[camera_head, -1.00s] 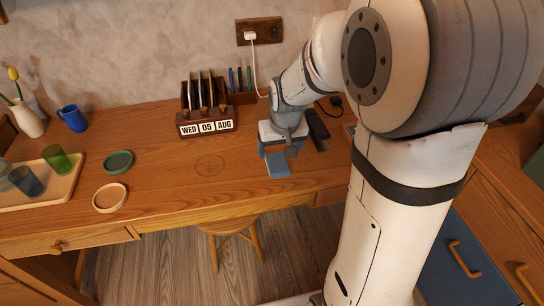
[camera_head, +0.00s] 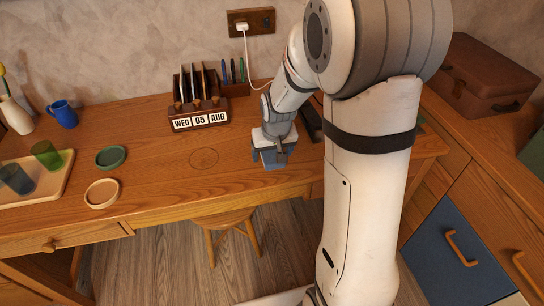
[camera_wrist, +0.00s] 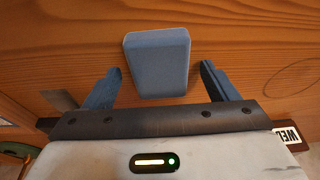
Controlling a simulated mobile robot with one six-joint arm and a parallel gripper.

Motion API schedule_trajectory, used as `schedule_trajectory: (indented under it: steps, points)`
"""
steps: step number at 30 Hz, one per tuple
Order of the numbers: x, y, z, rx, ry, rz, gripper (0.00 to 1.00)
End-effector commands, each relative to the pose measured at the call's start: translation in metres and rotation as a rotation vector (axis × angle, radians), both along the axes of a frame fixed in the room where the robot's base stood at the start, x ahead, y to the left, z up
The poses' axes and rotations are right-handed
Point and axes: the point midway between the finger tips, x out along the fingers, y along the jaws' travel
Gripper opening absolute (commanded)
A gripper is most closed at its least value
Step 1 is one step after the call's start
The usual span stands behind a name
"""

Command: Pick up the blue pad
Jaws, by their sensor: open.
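The blue pad (camera_wrist: 157,62) lies on the wooden desk, a rounded block seen from above in the wrist view. In the head view the pad (camera_head: 274,161) is near the desk's front edge, partly covered by my gripper. My gripper (camera_wrist: 161,76) is open and empty. Its two blue fingers point toward the pad, one to each side of its near end, with gaps on both sides. In the head view my gripper (camera_head: 272,153) is just above the pad. I cannot tell its exact height over the desk.
A wooden organizer with a date display (camera_head: 201,118) stands behind and left of my gripper. A dark object (camera_head: 312,122) lies close to its right. A wooden ring dish (camera_head: 102,193), green dish (camera_head: 110,157) and tray (camera_head: 58,187) are at left. A stool (camera_head: 226,222) is below.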

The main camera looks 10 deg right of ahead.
Motion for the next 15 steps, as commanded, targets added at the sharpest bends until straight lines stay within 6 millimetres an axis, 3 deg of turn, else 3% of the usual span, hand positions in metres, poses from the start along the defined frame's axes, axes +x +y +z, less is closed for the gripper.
schedule_trajectory:
  steps: [10,15]
  points:
    - [-0.0001,0.0004,-0.0048,0.000,0.000,0.001,0.80]
    - [-0.0002,0.0005,-0.0043,0.000,0.000,0.001,0.67]
